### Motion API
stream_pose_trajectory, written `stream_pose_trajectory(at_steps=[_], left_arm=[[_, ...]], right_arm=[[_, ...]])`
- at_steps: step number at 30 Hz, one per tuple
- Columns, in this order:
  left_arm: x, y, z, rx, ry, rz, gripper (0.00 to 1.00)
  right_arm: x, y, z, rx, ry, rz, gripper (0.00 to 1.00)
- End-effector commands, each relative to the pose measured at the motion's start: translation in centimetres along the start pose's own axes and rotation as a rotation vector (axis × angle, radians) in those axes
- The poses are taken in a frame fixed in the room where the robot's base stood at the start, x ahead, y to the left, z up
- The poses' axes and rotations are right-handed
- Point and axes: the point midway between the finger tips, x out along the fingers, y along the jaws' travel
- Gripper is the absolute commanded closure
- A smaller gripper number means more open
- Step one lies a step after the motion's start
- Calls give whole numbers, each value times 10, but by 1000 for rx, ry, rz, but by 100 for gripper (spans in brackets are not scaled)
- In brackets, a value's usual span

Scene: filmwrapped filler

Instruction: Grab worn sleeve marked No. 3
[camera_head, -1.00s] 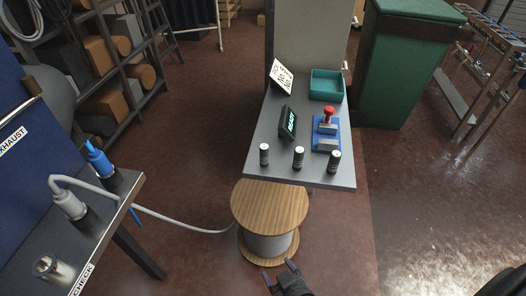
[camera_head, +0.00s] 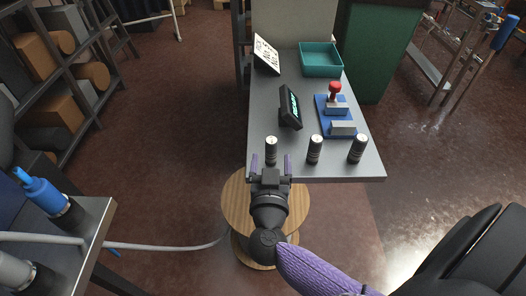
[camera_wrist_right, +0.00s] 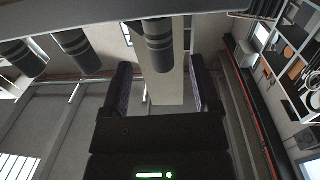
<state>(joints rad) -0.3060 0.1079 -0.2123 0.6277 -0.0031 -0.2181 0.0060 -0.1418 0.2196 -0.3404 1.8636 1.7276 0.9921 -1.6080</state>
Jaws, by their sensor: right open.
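Three small dark cylindrical sleeves with pale tops stand upright along the bench's front edge: a left one (camera_head: 271,148), a middle one (camera_head: 314,150) and a right one (camera_head: 357,150). I cannot read which is No. 3. My right gripper (camera_head: 271,164) is open and empty, its fingertips on either side of the left sleeve as seen from the head. In the right wrist view, that sleeve (camera_wrist_right: 158,46) shows between the open fingers (camera_wrist_right: 160,78), and the other two (camera_wrist_right: 78,50) (camera_wrist_right: 22,60) are off to the left. My left gripper is not in view.
On the grey bench (camera_head: 345,174) are a black display (camera_head: 290,106), a blue fixture with a red knob (camera_head: 336,115), a teal tray (camera_head: 320,60) and a white card (camera_head: 266,55). A wooden spool (camera_head: 236,205) stands below the front edge. A side table (camera_head: 88,222) carries cabled plugs.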

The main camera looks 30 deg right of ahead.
Motion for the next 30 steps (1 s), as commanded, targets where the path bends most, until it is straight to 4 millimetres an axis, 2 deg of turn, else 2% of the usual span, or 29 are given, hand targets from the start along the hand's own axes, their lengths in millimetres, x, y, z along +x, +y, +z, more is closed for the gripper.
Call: stream_pose_trajectory(at_steps=[7, 9, 12, 17, 20, 28, 29, 30], left_arm=[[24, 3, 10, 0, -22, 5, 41], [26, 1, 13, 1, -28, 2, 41], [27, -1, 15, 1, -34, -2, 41], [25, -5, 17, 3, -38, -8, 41], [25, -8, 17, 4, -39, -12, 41], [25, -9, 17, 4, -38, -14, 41], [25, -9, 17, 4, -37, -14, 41], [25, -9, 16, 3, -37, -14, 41]], right_arm=[[45, -3, 9, 0, 2, 0, 21], [56, -2, 7, -1, 1, 1, 21], [63, -2, 5, -1, -1, -1, 21], [64, -2, 3, 0, -1, -1, 21], [63, -2, 3, 0, -1, -1, 38], [63, -2, 4, 0, -1, -1, 95], [63, -2, 4, 0, -1, -1, 100], [63, -2, 4, 0, -1, -1, 100]])
